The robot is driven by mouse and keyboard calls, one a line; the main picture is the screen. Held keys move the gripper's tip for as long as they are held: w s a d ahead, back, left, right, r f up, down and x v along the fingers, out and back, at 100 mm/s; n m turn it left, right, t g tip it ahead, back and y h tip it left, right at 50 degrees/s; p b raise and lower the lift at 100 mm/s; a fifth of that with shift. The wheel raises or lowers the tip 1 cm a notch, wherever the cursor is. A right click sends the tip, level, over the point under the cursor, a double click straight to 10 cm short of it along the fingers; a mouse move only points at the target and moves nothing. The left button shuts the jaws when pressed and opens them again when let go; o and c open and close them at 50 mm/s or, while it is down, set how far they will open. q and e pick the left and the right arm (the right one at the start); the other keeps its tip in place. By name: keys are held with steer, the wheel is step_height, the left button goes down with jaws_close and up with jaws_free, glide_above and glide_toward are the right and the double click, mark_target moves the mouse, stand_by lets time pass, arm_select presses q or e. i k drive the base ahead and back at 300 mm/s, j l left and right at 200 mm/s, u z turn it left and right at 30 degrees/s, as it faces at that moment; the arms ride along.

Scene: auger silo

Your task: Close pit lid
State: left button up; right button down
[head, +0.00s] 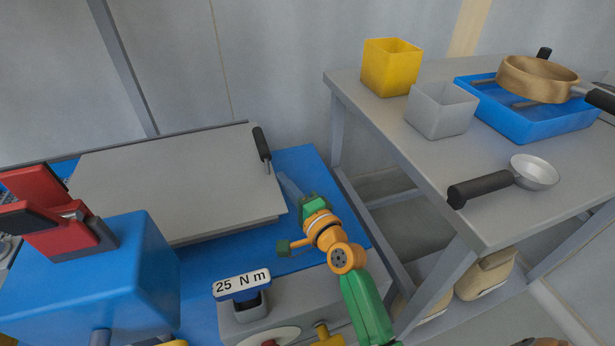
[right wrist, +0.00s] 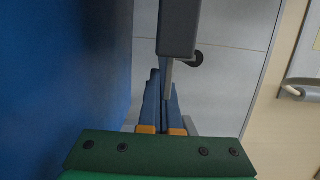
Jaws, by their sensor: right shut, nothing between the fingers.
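The pit lid, a flat grey panel (head: 170,185), lies over the blue machine top at the left in the head view. Its near edge shows a thin dark underside; I cannot tell whether it sits fully flat. A black handle (head: 262,143) is at its far right corner. My right gripper (head: 285,183) is beside the lid's right edge, just below the handle, with its fingers shut and empty. In the right wrist view the shut blue fingers (right wrist: 160,105) point toward a dark grey grip (right wrist: 180,28) on a thin rod. Contact is unclear. My left gripper is out of view.
A blue box (head: 100,275) with a red lever (head: 50,210) stands at front left. A grey unit with a "25 N m" sign (head: 241,285) is in front. The right table (head: 390,130) holds a yellow bin (head: 391,68), grey bin (head: 441,110), blue tray (head: 520,125) and scoop (head: 505,183).

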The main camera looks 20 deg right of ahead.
mark_target(197, 183)
steer(key=k+l, duration=0.15)
steer(key=k, duration=0.25)
steer(key=k+l, duration=0.15)
steer(key=k, duration=0.25)
